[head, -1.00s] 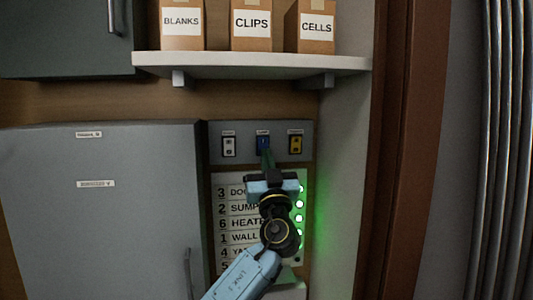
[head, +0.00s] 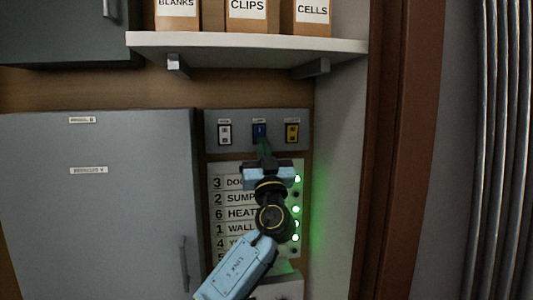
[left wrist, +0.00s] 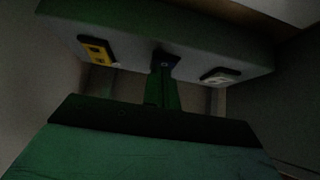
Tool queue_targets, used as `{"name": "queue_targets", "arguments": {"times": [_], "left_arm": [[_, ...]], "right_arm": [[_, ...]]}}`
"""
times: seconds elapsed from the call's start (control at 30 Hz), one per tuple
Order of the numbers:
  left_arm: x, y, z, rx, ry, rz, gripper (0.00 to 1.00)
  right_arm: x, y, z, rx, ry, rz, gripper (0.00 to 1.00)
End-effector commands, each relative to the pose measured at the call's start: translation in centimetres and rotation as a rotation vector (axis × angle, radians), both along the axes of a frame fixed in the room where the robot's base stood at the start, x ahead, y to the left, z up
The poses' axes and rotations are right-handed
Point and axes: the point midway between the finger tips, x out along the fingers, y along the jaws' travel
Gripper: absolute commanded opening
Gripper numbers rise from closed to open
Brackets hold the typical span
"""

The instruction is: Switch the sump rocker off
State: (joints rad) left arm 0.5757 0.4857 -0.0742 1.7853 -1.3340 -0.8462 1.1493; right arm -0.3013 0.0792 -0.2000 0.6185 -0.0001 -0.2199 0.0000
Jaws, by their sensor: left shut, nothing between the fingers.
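A grey switch box (head: 218,115) holds three rockers in a row: white (head: 225,134), blue (head: 259,131) in the middle, and yellow (head: 292,133). The label above the blue rocker is too small to read surely. My left gripper (head: 263,146) is shut and empty, its fingertips at the lower part of the blue rocker; contact cannot be told. In the left wrist view the shut fingers (left wrist: 162,88) point up at the dark blue rocker (left wrist: 166,60). On the panel (head: 216,170) below, the lamp (head: 296,194) beside the "2 SUMP" row is dark.
Other lamps (head: 296,209) on the panel glow green; the lowest visible one is dark. A grey cabinet (head: 100,220) stands left. A white shelf (head: 240,42) with labelled boxes overhangs the switches. A wall (head: 340,170) closes in on the right.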

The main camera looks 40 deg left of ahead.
Motion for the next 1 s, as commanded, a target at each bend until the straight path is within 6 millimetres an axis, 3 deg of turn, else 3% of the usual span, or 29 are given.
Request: {"name": "queue_targets", "arguments": {"times": [0.17, 0.33, 0.5, 0.7, 1.0], "left_arm": [[-0.2, -1.0, -0.3, -0.001, 0.000, -0.005, 0.00], [-1.2, -3.8, -1.1, -0.004, -0.004, -0.015, 0.00], [-2.7, -5.8, -4.5, -0.003, 0.003, -0.013, 0.00], [-4.2, -7.6, -7.3, -0.003, 0.002, -0.012, 0.00], [-5.0, -8.6, -8.5, 0.000, 0.001, -0.010, 0.00]], "right_arm": [[0.1, 0.0, -0.6, 0.000, -0.001, 0.000, 0.36], [0.2, 0.0, -2.5, 0.001, -0.003, 0.000, 0.36], [0.2, 0.0, -4.6, 0.000, -0.003, 0.000, 0.36], [0.2, 0.0, -6.4, 0.000, -0.003, 0.000, 0.36], [0.2, 0.0, -7.0, 0.000, -0.003, 0.000, 0.36]]}}
